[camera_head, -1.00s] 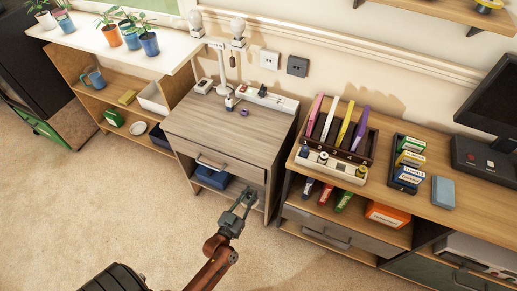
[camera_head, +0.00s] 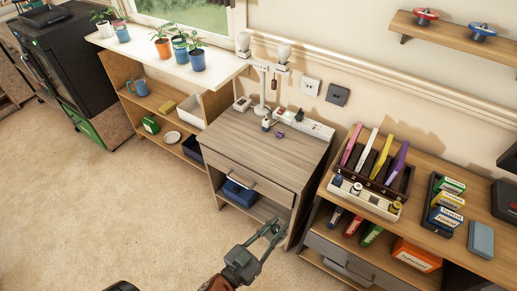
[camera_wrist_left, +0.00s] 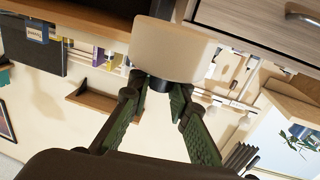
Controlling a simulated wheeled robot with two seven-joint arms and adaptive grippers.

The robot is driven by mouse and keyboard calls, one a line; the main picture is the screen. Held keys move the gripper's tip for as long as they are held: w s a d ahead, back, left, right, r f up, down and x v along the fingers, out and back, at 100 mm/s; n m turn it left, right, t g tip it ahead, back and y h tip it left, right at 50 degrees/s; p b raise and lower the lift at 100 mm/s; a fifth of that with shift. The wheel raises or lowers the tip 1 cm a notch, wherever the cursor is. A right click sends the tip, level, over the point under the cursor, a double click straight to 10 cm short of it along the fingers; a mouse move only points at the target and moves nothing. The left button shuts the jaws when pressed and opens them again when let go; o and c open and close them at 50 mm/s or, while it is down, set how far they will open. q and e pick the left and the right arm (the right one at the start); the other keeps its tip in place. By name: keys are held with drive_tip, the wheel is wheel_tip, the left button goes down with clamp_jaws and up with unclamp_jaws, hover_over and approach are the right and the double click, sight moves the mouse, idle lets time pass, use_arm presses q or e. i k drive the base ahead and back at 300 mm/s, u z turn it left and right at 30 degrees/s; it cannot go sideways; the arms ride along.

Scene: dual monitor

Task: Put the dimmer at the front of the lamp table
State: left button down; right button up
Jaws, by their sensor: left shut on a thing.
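The lamp table (camera_head: 255,150) is a grey-brown wooden cabinet with one drawer and an open shelf below. Its front top is bare. My left gripper (camera_head: 275,229) is low, at the table's front right corner. In the wrist view the same gripper (camera_wrist_left: 160,95) is shut on the dimmer (camera_wrist_left: 168,50), which looks like a cream block with rounded corners. A small dark part of it shows between the fingertips. I cannot make the dimmer out in the head view. My right gripper is not in view.
A white lamp (camera_head: 263,85) and a power strip (camera_head: 305,124) with small items occupy the table's back. A pen rack (camera_head: 375,168) stands on the cabinet at right. A white-topped plant shelf (camera_head: 150,62) stands at left. Carpet in front is clear.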

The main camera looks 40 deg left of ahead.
sight(237, 137)
drive_tip(key=u, duration=0.45)
drive_tip(key=k, duration=0.5)
drive_tip(key=u, duration=0.15)
drive_tip(key=i, duration=1.3)
drive_tip(key=u, duration=0.4)
